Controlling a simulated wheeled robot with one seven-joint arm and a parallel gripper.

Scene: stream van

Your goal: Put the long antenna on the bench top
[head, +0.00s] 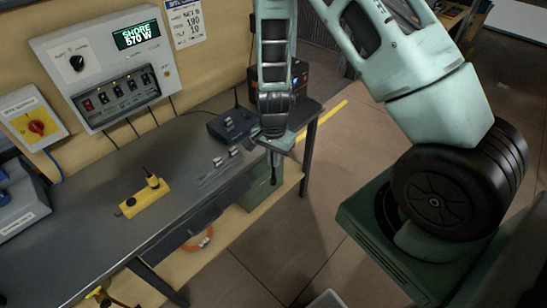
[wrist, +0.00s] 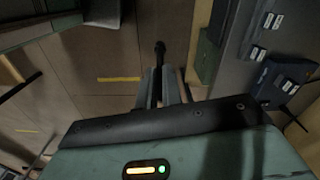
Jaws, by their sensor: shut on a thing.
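My gripper (head: 273,152) is shut on the long antenna (head: 273,172), a thin black rod that hangs below the fingers in the head view. In the wrist view the fingers (wrist: 165,90) close around the dark antenna (wrist: 160,54), which is seen nearly end-on. The bench top (head: 90,240) is a dark grey surface along the wall. It also shows at the upper right of the wrist view (wrist: 232,60). My gripper appears just off the bench's front edge, with floor behind the antenna in the wrist view.
A black box with a stub aerial (head: 232,124) stands on the bench near my gripper. Small metal pieces (head: 220,162) lie in front of it. A yellow block (head: 143,198) is farther left. A green box (head: 262,188) stands on the lower shelf. The bench's near left area is bare.

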